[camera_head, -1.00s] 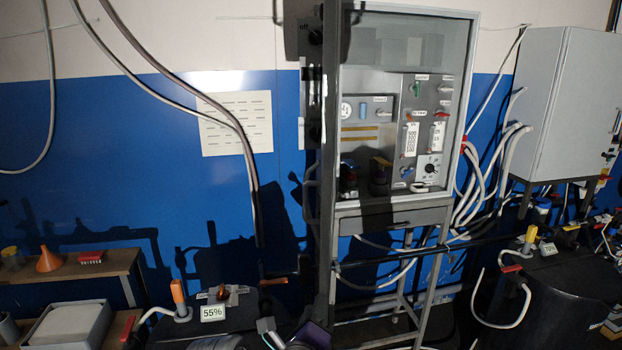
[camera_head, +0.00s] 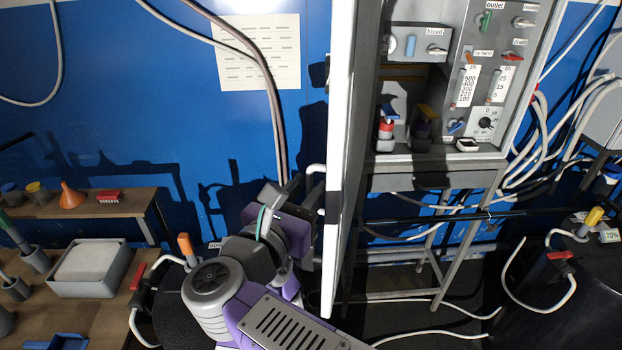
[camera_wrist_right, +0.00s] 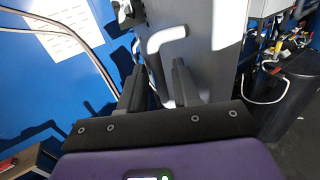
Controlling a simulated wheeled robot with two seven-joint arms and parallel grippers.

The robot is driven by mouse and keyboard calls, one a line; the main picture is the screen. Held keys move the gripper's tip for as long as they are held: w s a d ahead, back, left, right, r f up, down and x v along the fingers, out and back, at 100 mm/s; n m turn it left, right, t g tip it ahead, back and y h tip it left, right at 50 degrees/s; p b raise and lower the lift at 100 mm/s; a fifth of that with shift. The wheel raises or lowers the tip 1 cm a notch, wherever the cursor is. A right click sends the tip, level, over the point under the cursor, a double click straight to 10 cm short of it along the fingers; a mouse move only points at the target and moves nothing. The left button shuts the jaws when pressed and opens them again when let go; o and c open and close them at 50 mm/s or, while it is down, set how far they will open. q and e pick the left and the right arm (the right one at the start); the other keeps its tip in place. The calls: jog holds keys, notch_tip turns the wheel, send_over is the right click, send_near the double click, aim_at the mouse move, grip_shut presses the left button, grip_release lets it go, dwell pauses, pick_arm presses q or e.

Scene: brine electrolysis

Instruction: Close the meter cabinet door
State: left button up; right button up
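The meter cabinet (camera_head: 383,165) stands with its front open, and its panel of gauges and switches shows. Its door (camera_head: 341,150) is swung out toward me and appears nearly edge-on in the head view. A pale bent handle (camera_head: 315,168) sticks out from the left face of the door. My right gripper (camera_head: 297,205) is at that face beside the handle. Contact cannot be told. My left gripper is not in view.
A wooden bench (camera_head: 105,325) with a grey tray (camera_head: 117,272) is at the left. A low shelf (camera_head: 135,205) holds an orange funnel (camera_head: 70,196). A dark tank (camera_head: 575,305) with hoses is at the right. Cables hang on the blue wall left of the door.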

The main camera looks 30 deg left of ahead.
jog(key=shift+w, duration=0.85)
grip_shut()
